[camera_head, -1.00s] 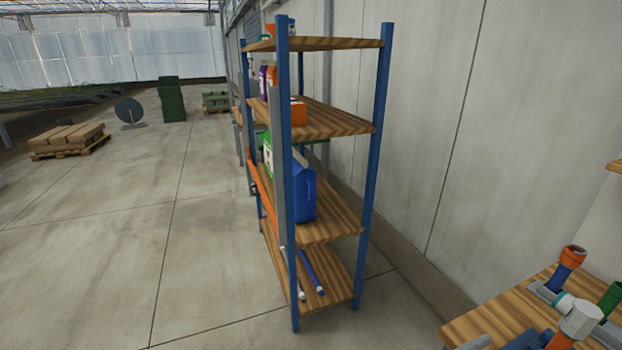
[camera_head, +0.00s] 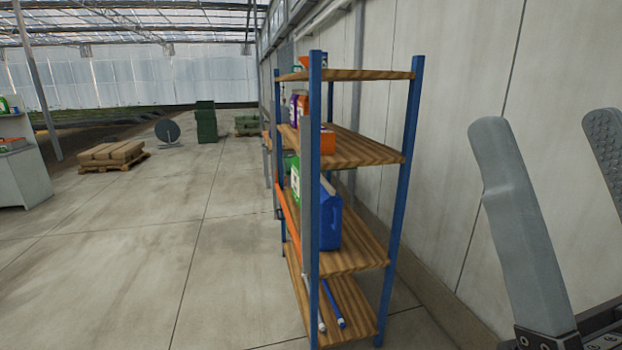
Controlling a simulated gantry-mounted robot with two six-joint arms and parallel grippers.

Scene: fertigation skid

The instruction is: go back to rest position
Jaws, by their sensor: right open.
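My right gripper (camera_head: 556,178) is large at the right edge of the head view, close to the camera. Its two grey fingers point up and stand wide apart, with only the wall seen between them. It is open and empty; part of the far finger is cut off by the picture edge. My left gripper is not in view.
A shelf rack with blue posts (camera_head: 398,200) and wooden shelves stands against the concrete wall (camera_head: 450,120). It holds a blue canister (camera_head: 329,220) and an orange box (camera_head: 327,141). A pallet of sacks (camera_head: 112,153) stands at the back left. The floor (camera_head: 130,260) left of the rack is clear.

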